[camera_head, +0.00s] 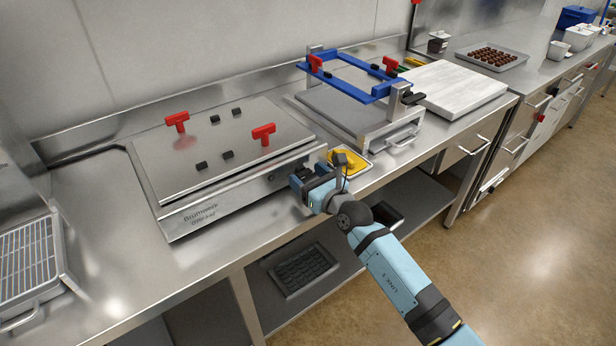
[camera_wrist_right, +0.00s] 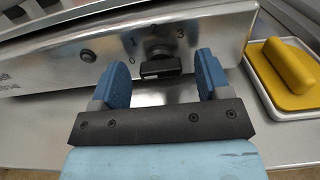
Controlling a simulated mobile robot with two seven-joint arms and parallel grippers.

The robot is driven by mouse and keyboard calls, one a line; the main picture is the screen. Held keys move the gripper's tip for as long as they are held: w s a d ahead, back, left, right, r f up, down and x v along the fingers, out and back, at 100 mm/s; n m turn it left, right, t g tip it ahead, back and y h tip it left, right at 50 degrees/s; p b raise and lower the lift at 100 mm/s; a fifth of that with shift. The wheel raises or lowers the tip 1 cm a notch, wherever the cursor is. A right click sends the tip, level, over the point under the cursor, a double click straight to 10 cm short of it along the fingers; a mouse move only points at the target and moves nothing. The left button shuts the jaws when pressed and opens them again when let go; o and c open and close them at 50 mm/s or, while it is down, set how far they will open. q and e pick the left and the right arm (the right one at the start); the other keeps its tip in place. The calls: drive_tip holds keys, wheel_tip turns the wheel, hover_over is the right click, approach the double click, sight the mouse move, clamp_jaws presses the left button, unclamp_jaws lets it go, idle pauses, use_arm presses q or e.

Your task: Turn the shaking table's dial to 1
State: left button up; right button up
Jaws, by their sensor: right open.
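The shaking table (camera_head: 185,217) is a steel box with a flat plate and red clamps, on the counter in the head view. Its front panel (camera_wrist_right: 60,60) fills the upper part of the right wrist view. The black dial (camera_wrist_right: 160,66) sits on that panel, below printed numbers; its grip bar lies about level. I cannot tell surely which number it points to. My right gripper (camera_wrist_right: 163,80) is open, its blue fingers on either side of the dial, apart from it. In the head view my right gripper (camera_head: 297,180) is at the panel's right end and hides the dial. My left gripper is not in view.
A round black button (camera_wrist_right: 88,56) is on the panel left of the dial. A white tray with a yellow object (camera_head: 349,162) stands close by on the right. A blue frame (camera_head: 345,86) stands on a neighbouring device.

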drive_tip(key=shift+w+a, duration=0.1)
drive_tip(key=shift+c, duration=0.4)
drive_tip(key=c, duration=0.8)
drive_tip(key=shift+r+m+p, duration=0.15)
drive_tip(key=shift+m+p, duration=0.2)
drive_tip(key=shift+m, duration=0.05)
drive_tip(key=shift+c, duration=0.2)
drive_tip(key=shift+m, duration=0.3)
drive_tip(key=o, duration=0.9)
drive_tip(key=p+v, duration=0.1)
drive_tip(key=v, duration=1.3)
